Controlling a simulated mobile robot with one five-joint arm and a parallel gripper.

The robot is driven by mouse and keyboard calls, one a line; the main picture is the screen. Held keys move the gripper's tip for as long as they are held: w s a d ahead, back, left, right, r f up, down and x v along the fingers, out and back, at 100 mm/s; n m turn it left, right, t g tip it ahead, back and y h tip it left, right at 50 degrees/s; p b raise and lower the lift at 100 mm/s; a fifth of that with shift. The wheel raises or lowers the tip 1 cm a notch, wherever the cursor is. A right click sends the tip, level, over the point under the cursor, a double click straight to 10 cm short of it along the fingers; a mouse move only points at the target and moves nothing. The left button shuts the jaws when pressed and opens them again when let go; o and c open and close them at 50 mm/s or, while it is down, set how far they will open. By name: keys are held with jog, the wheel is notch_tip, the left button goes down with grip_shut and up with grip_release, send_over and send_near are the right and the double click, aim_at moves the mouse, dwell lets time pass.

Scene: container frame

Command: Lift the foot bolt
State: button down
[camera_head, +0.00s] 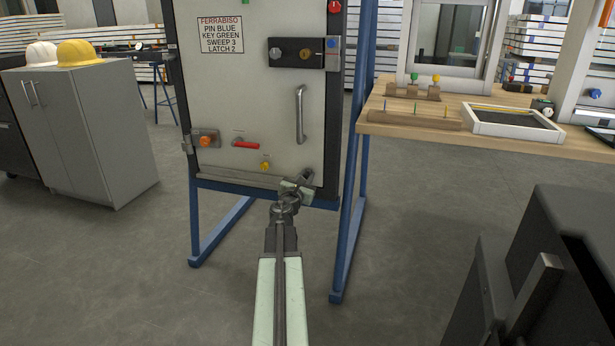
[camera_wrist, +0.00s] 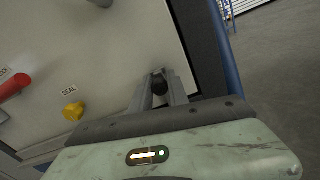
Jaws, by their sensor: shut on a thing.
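The foot bolt shows in the wrist view as a small dark knob (camera_wrist: 160,85) low on the pale door panel, near the panel's right edge. My gripper (camera_wrist: 162,92) has its two fingers around this knob and is shut on it. In the head view my gripper (camera_head: 303,180) reaches the lower right corner of the door panel (camera_head: 225,110). There the gripper and wrist hide the bolt, so I cannot tell how high it stands.
The panel carries a yellow knob (camera_head: 265,165) labelled SEAL in the wrist view, a red lever (camera_head: 245,144), an orange knob (camera_head: 205,140) and a grey handle (camera_head: 300,114). A blue frame (camera_head: 352,150) stands at the right. A wooden bench (camera_head: 460,132) lies beyond it.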

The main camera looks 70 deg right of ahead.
jog(key=shift+w, duration=0.1)
notch_tip(320, 180, up, 3)
jog(key=p, duration=0.3)
jog(key=shift+r, duration=0.2)
jog(key=shift+f, duration=0.25)
jog(key=c, duration=1.3)
grip_release()
jog(key=shift+o, duration=0.2)
jog(key=a, duration=0.7)
jog(key=shift+s+a, duration=0.25)
jog(key=shift+a, duration=0.15)
